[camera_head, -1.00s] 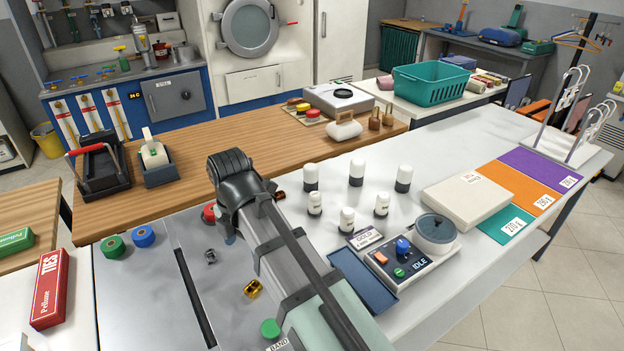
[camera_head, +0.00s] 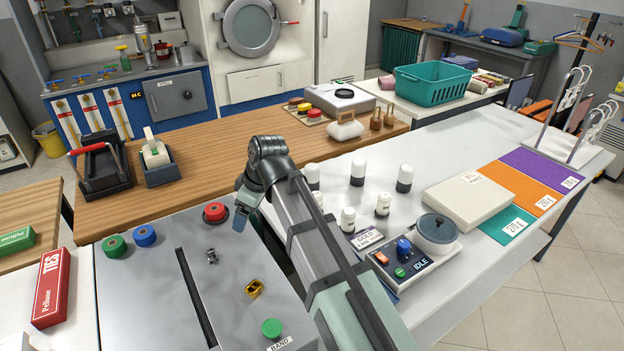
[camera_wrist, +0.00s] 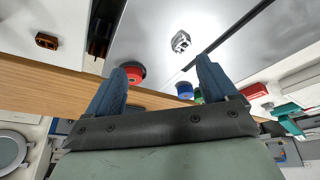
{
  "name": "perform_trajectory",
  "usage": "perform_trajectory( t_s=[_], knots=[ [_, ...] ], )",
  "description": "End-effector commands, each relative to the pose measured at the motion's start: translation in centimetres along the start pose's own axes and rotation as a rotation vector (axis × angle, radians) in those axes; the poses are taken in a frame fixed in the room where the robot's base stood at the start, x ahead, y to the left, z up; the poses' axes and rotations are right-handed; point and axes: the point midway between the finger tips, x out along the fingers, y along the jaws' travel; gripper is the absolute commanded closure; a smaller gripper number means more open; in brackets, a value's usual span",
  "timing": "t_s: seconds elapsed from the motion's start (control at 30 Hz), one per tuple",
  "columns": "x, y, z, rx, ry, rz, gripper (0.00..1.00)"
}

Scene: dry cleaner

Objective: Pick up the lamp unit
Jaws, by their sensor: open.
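No part is labelled as the lamp unit, and I cannot tell which one it is. Small parts sit on the grey bench panel (camera_head: 150,290): a red round-topped part (camera_head: 215,212), a silver metal piece (camera_head: 211,256), a gold piece (camera_head: 254,288) and a green round part (camera_head: 271,328). My gripper (camera_head: 241,214) is just right of the red part, partly hidden by my wrist. In the wrist view, my gripper (camera_wrist: 162,72) has its blue fingers wide apart with nothing held. The red part (camera_wrist: 132,72) shows beside the left fingertip, and the silver piece (camera_wrist: 181,41) lies beyond the gap.
Green (camera_head: 114,246) and blue (camera_head: 144,236) spools lie at the panel's back left. A slot (camera_head: 195,295) runs down the panel. White-capped bottles (camera_head: 357,173) and a control box (camera_head: 412,258) stand to the right. A wooden counter (camera_head: 205,165) lies behind.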

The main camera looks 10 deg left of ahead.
Motion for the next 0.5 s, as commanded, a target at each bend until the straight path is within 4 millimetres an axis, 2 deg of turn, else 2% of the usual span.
perform_trajectory(
  t_s=[0.03, 0.27, 0.5],
  knots=[
    [0.2, 1.1, -0.1, 0.103, 0.029, 0.007, 0.14],
    [0.7, 5.2, -0.6, 0.600, 0.176, 0.003, 0.14],
    [0.7, 9.8, -0.6, 1.123, 0.337, -0.060, 0.14]
  ],
)
